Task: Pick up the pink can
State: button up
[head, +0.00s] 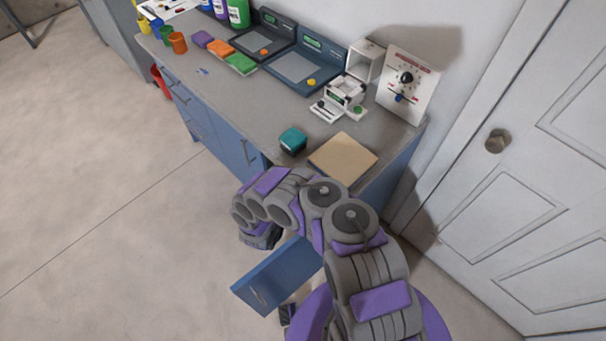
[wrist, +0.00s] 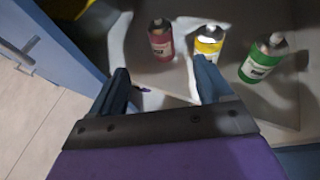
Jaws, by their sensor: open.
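The pink can (wrist: 161,41) stands upright in the wrist view, near the top middle, on a pale shelf or drawer floor (wrist: 140,70). It has a dark label and a grey top. My gripper (wrist: 161,68) is open and empty, its two dark blue fingers pointing toward the can. The can shows beyond the fingertips, in the gap between them, apart from both. In the head view the can is hidden, and my arm bends down past the counter's front beside an open blue panel (head: 280,277).
A yellow can (wrist: 209,43) stands right of the pink one, behind the right fingertip, and a green can (wrist: 263,58) further right. The blue panel with a handle (wrist: 25,48) borders the left. Above, the counter (head: 240,105) holds devices, a teal block (head: 293,140) and a tan board (head: 342,155).

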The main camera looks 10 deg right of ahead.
jog(key=b+x, duration=0.1)
jog(key=x, duration=0.6)
jog(key=b+x, duration=0.1)
jog(key=x, duration=0.2)
jog(key=shift+d+b, duration=0.3)
jog(key=shift+d, duration=0.15)
jog(key=shift+w+a+f+b, duration=0.2)
jog(key=shift+w+a+b, duration=0.1)
jog(key=shift+w, duration=0.25)
jog(key=x, duration=0.2)
jog(key=b+x, duration=0.1)
jog(key=x, duration=0.1)
jog(key=shift+w+d+r+b, duration=0.1)
jog(key=shift+d+b, duration=0.2)
jog(key=shift+d, duration=0.35)
jog(key=shift+a, duration=0.55)
jog(key=c, duration=0.5)
jog(key=shift+d, duration=0.45)
jog(key=c, duration=0.6)
jog(key=shift+a+r, duration=0.15)
